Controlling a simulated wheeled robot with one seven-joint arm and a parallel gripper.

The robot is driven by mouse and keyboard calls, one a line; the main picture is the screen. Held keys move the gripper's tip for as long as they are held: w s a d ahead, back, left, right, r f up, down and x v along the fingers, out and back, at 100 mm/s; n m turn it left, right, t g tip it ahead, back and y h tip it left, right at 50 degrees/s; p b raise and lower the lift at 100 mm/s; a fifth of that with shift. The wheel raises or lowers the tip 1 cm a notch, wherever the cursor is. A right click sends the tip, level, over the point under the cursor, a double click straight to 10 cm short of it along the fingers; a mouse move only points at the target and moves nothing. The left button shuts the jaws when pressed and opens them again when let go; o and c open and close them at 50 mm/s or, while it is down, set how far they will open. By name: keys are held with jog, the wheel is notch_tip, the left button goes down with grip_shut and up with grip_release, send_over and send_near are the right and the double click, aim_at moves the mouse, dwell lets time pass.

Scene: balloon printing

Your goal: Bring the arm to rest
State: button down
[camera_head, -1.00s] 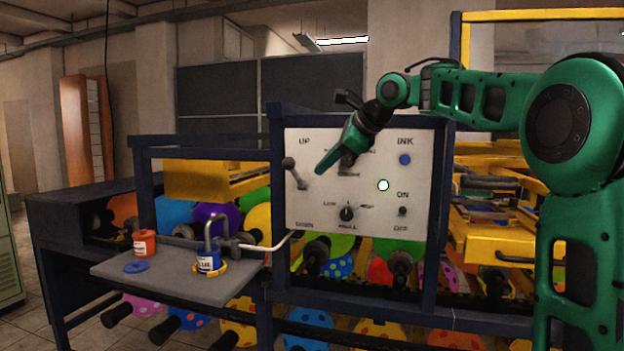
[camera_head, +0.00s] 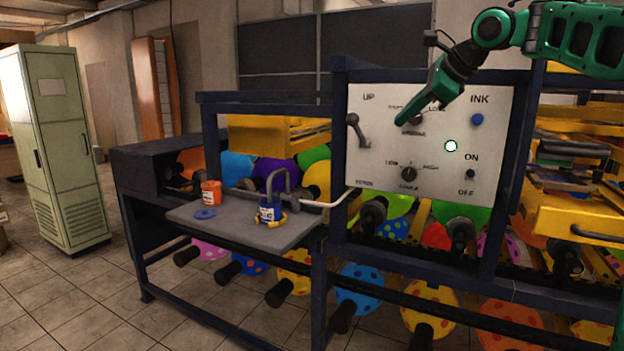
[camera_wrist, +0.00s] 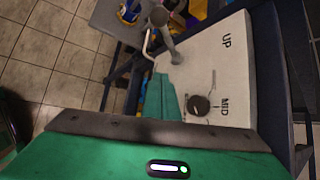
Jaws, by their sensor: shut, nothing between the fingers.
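My green arm comes in from the upper right in the head view. My gripper (camera_head: 402,120) is shut and empty, its fingers pointing down and left in front of the white control panel (camera_head: 490,190). It covers part of the panel's upper knob and lettering. In the wrist view, my gripper (camera_wrist: 167,80) extends over the panel (camera_wrist: 226,75), between the grey lever (camera_wrist: 163,34) and the black knob (camera_wrist: 199,106). I cannot tell whether it touches the panel.
Dark blue frame bars surround the panel. A green cabinet (camera_head: 62,150) stands left, with open floor (camera_head: 100,290) before the machine.

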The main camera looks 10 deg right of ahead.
jog(key=s+d+f+n+g+h, duration=0.2)
jog(key=s+d+f+n, duration=0.25)
jog(key=s+f, duration=0.5)
jog(key=s+d+f+n+g+h, duration=0.25)
jog(key=s+d+f, duration=0.25)
jog(key=s+f, duration=0.45)
jog(key=s+f+n+g, duration=0.2)
jog(key=s+f+n, duration=0.2)
jog(key=s+f, duration=0.5)
jog(key=s+d+f+n+g, duration=0.1)
jog(key=s+f+n, duration=0.3)
jog(key=s+f, duration=0.5)
jog(key=s+g, duration=0.1)
jog(key=s, duration=0.6)
jog(key=shift+d, duration=0.25)
jog(key=shift+w+f, duration=0.25)
jog(key=shift+w, duration=0.35)
